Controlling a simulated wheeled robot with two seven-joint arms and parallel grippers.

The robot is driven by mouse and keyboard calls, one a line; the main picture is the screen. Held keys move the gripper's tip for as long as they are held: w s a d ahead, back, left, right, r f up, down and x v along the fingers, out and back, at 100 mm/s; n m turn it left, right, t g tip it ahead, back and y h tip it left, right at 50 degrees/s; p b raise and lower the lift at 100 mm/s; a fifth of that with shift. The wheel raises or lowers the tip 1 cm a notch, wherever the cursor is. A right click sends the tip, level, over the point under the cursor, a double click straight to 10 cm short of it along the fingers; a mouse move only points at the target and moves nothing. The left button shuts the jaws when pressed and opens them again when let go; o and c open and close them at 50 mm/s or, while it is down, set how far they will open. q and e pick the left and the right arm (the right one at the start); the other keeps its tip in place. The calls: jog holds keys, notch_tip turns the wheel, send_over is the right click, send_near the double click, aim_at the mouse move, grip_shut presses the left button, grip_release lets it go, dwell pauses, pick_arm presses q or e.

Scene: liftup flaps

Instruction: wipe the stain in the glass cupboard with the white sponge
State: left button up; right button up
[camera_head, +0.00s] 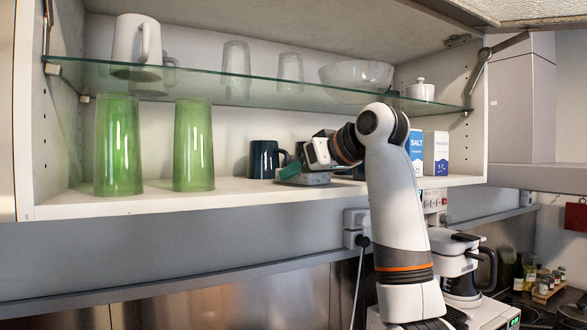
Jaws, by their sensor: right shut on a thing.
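The glass cupboard (240,190) is open, with a white bottom board and a glass shelf above it. My right arm reaches up from the bottom right into the lower compartment. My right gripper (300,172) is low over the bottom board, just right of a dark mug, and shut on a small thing. Its fingertips are partly hidden, and what they hold shows only as a small grey-green block, so I cannot make out the white sponge clearly. No stain can be made out; it may be hidden by the gripper. My left gripper is not in view.
Two green glasses (193,145) stand at the left, a dark mug (264,159) in the middle, and a salt box (416,152) at the right behind my arm. The glass shelf (210,82) above holds a mug, glasses, a bowl and a pot. A coffee maker (455,265) stands below.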

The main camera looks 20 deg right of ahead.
jog(key=shift+w+d, duration=0.1)
jog(key=shift+d, duration=0.65)
jog(key=shift+w+d+p, duration=0.15)
jog(key=shift+d+p, duration=0.4)
jog(key=shift+d, duration=0.15)
jog(key=shift+w+d+p, duration=0.1)
jog(key=shift+d+p, duration=0.2)
jog(key=shift+d, duration=0.5)
jog(key=shift+s+a+f+b, duration=0.1)
jog(key=shift+s+a+b, duration=0.1)
jog(key=shift+a, duration=0.85)
jog(key=shift+s+a+r+b, duration=0.1)
jog(key=shift+s+a+b, duration=0.1)
jog(key=shift+a, duration=0.9)
jog(key=shift+s+a+f+b, duration=0.1)
jog(key=shift+s+a, duration=0.1)
jog(key=shift+a, duration=0.85)
jog(key=shift+s+a, duration=0.2)
jog(key=shift+a, duration=0.95)
jog(key=shift+s+a, duration=0.25)
jog(key=shift+a, duration=0.9)
jog(key=shift+s+a, duration=0.2)
jog(key=shift+a, duration=0.95)
notch_tip(320, 180, up, 6)
jog(key=p, duration=0.5)
jog(key=shift+d+p, duration=0.1)
jog(key=shift+p, duration=0.2)
